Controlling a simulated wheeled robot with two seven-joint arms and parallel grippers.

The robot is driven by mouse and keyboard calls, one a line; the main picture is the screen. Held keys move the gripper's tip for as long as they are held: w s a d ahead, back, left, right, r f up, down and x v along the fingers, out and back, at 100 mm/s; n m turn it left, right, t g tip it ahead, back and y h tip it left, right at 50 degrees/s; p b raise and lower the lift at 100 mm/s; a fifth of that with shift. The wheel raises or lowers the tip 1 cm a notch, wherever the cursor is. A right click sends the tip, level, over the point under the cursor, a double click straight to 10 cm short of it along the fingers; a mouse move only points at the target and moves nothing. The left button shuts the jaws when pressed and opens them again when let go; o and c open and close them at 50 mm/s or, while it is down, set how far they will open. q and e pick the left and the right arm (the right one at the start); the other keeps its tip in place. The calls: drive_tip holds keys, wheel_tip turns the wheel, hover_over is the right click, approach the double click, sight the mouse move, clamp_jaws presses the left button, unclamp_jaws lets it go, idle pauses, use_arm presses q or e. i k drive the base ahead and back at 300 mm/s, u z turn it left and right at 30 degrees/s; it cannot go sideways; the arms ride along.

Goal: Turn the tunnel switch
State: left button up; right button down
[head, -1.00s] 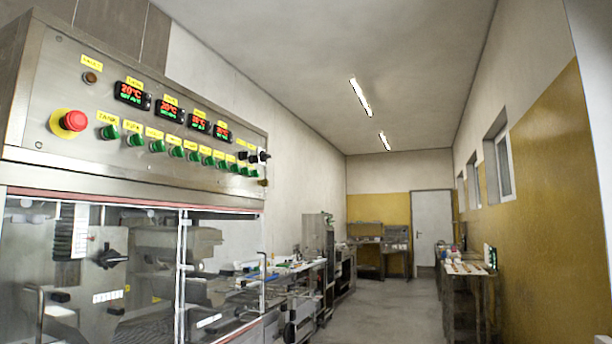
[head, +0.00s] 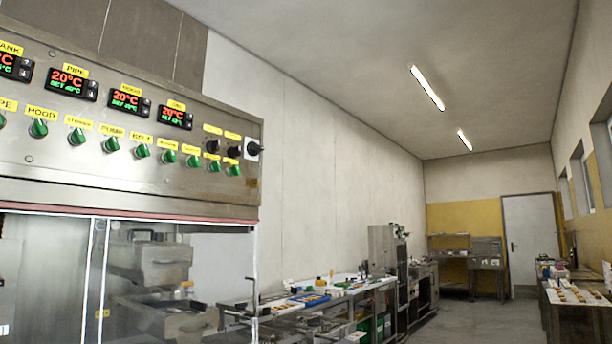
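The control panel (head: 75,155) of the enrober fills the upper left of the head view. A row of green switches runs along it under yellow labels, among them the hood switch (head: 39,128) and the pump switch (head: 112,144). Several more green switches sit to the right, including one at the row's right end (head: 233,170). Their labels are too small to read surely, so I cannot tell which is the tunnel switch. Temperature displays (head: 126,101) above read 20°C. Neither of my grippers is in view.
Below the panel is the machine's clear front (head: 60,275) with a red-edged frame. Black knobs (head: 212,147) sit at the panel's right end. A work table (head: 345,290) with trays stands beyond, and open floor (head: 460,322) lies at the right.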

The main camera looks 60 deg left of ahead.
sight(235, 170)
drive_tip(key=u, duration=0.6)
drive_tip(key=i, duration=1.3)
drive_tip(key=u, duration=1.55)
drive_tip(key=i, duration=0.15)
drive_tip(key=z, duration=0.2)
